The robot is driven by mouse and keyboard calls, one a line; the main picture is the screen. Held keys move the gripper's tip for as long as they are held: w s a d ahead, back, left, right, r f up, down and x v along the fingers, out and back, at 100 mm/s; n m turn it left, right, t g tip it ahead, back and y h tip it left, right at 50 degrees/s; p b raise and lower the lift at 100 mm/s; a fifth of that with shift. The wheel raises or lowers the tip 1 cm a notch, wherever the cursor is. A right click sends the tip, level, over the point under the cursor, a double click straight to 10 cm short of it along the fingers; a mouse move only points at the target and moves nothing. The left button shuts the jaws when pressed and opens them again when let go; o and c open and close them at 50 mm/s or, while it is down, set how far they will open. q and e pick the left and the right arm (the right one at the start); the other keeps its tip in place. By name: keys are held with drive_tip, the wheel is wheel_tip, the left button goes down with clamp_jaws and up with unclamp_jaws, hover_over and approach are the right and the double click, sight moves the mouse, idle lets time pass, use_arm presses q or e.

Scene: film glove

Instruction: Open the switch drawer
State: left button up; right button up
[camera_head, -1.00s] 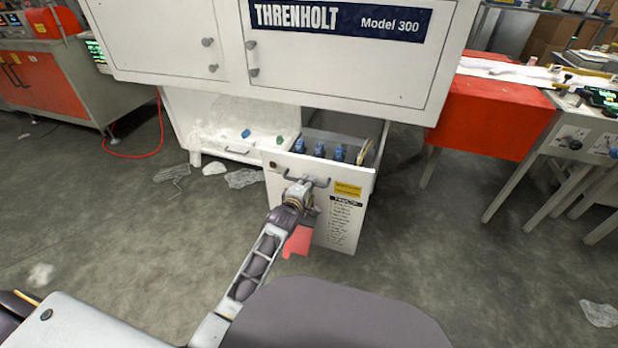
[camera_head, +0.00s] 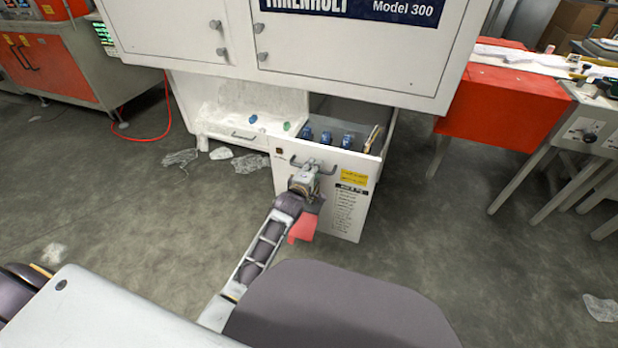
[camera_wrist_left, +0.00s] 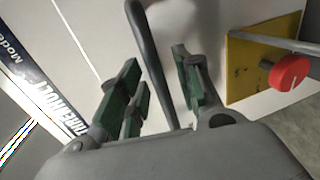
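The drawer (camera_head: 330,205) stands pulled out from the low part of the white cabinet, its top open. Several blue items (camera_head: 327,139) stand inside, and a yellow label (camera_head: 354,177) is on its front. The drawer's bar handle (camera_head: 325,168) is near the top of that front. My left gripper (camera_head: 310,168) is at this handle. In the left wrist view the dark handle bar (camera_wrist_left: 150,50) runs between the green-padded fingers of my left gripper (camera_wrist_left: 160,90), which stand apart with gaps beside the bar. My right gripper is out of view.
The white cabinet (camera_head: 350,65) overhangs the drawer. A shelf with white debris (camera_head: 235,120) is to its left. A red-sided bench (camera_head: 500,107) stands at right, and a red hose (camera_head: 150,135) lies at left.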

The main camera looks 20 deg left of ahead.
use_arm(q)
drive_tip(key=shift+s, duration=0.15)
drive_tip(key=v, duration=1.1)
drive_tip(key=shift+s, duration=0.3)
idle(0.8)
